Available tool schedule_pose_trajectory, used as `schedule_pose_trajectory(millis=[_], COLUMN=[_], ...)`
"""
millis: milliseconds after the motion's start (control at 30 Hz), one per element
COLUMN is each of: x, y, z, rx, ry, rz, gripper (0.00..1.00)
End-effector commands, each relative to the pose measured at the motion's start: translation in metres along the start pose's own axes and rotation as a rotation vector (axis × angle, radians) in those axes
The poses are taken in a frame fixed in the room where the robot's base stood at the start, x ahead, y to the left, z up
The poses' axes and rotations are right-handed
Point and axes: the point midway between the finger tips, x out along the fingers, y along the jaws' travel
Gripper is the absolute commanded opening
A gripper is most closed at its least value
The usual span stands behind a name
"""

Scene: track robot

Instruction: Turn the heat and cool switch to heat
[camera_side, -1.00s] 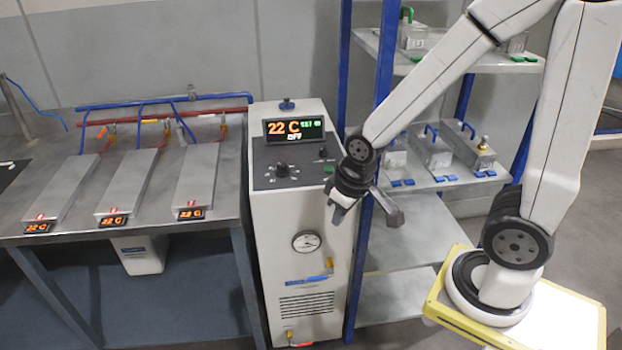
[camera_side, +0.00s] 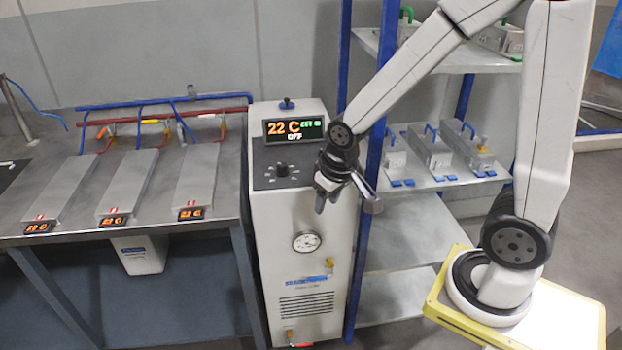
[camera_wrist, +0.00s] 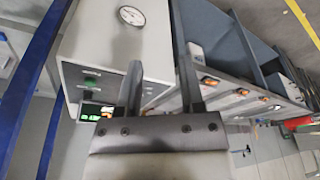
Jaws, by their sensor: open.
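The white control unit (camera_side: 300,215) stands between the bench and the shelf. Its display (camera_side: 294,129) reads 22 C and OFF. A black dial (camera_side: 282,169) sits on the dark panel below it. The right part of that panel, where a small switch and green button sit, is hidden behind my wrist in the side view. In the wrist view, the green button (camera_wrist: 91,82) shows on the unit's face, left of my fingers; a small dark spot beside it is too small to identify. My gripper (camera_side: 346,202) is open and empty, in front of the unit's right edge; it also shows in the wrist view (camera_wrist: 160,66).
A blue-framed shelf (camera_side: 425,230) with metal boxes stands close on the right of the unit. A bench (camera_side: 70,215) with several long metal blocks and pipes is on the left. A round gauge (camera_side: 306,242) is low on the unit. The space before the unit's lower front is clear.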

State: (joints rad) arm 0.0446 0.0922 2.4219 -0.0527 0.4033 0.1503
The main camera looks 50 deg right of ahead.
Motion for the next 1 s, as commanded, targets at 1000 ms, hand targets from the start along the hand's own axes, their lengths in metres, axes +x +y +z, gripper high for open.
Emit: schedule_pose_trajectory(millis=[1000], x=[0.058], y=[0.199], z=[-0.215], rx=[1.083], ry=[0.114], rz=[0.344], gripper=[0.49])
